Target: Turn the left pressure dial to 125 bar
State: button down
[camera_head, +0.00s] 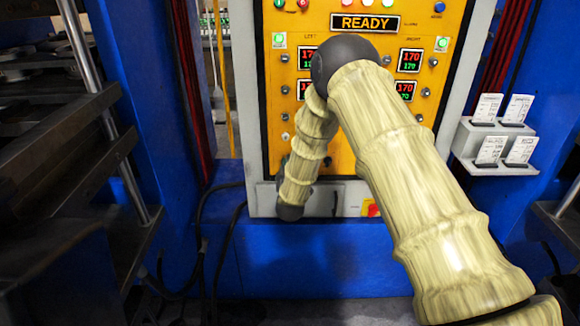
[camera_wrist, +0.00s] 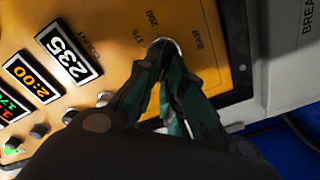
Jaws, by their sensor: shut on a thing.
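In the wrist view the two dark fingers of my gripper (camera_wrist: 164,55) come together at their tips. They are shut on a small round dial (camera_wrist: 170,43), of which only a pale rim shows at the fingertips. The printed marks 175 and 200 and the word BAR stand beside it on the yellow panel (camera_wrist: 195,20). The dial's pointer and the lower scale marks are hidden by my fingers, so the set value cannot be read. In the head view my own arm hides the gripper and the dial, and the yellow control panel (camera_head: 340,135) stands behind the arm.
A READY sign (camera_head: 365,22) tops the panel. White card holders (camera_head: 488,146) are on the right. Blue press columns flank the panel.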

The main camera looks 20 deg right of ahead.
dwell(0.4)
jog(key=c, duration=1.5)
grip_release()
jog(key=shift+c, duration=0.2)
jog(key=v, duration=1.2)
